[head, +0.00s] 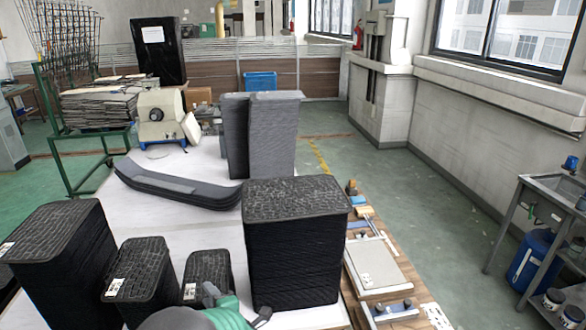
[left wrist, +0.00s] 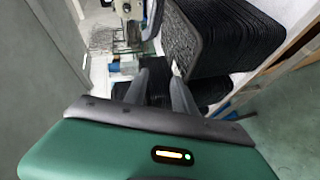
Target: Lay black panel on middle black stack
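Several black panel stacks stand on the white table. A tall, wide black stack (head: 295,245) is at the centre right, and another big black stack (head: 60,255) is at the left. Between them are two smaller, lower black stacks, one with a white label (head: 145,268) and one (head: 208,268) partly hidden by my arm. I see no single loose black panel. My left gripper (head: 262,316) is low at the bottom edge, in front of the tall stack. In the left wrist view its fingers (left wrist: 160,88) are apart with nothing seen held; a black stack (left wrist: 225,38) shows beyond them. My right gripper is out of view.
Grey upright panels (head: 262,135) and long curved grey panels (head: 180,190) stand and lie farther back. A beige machine (head: 162,115) is behind them. A wooden strip with tools and a pale box (head: 377,268) runs along the right.

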